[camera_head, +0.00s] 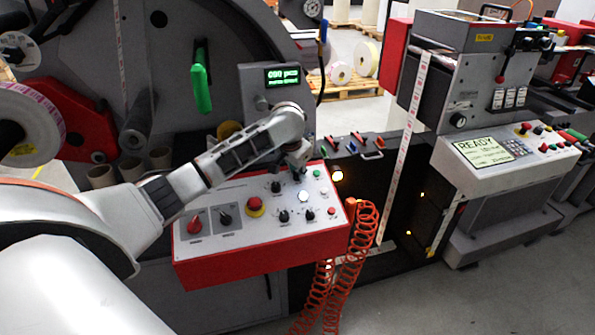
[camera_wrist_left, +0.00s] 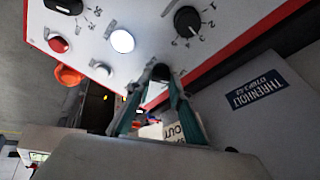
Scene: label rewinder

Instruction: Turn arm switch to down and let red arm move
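The grey-white control panel with a red rim (camera_head: 240,243) carries several knobs and buttons. My left gripper (camera_head: 298,160) is over its upper right part, reaching down toward it. In the left wrist view, my left gripper (camera_wrist_left: 157,90) has its two green-sided fingers apart, on either side of a small black switch (camera_wrist_left: 160,72). Whether either finger touches the switch cannot be told, nor can its setting. In the head view, the gripper hides this switch. The red arm (camera_head: 85,112) is at the far left, near a white label roll (camera_head: 28,122). My right gripper is not in view.
A lit white button (camera_head: 303,196) and black knobs (camera_head: 284,215) sit close to the gripper. A red emergency button (camera_head: 255,205) is left of them. Coiled orange hoses (camera_head: 360,225) hang at the panel's right end. A READY screen (camera_head: 482,150) stands further right.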

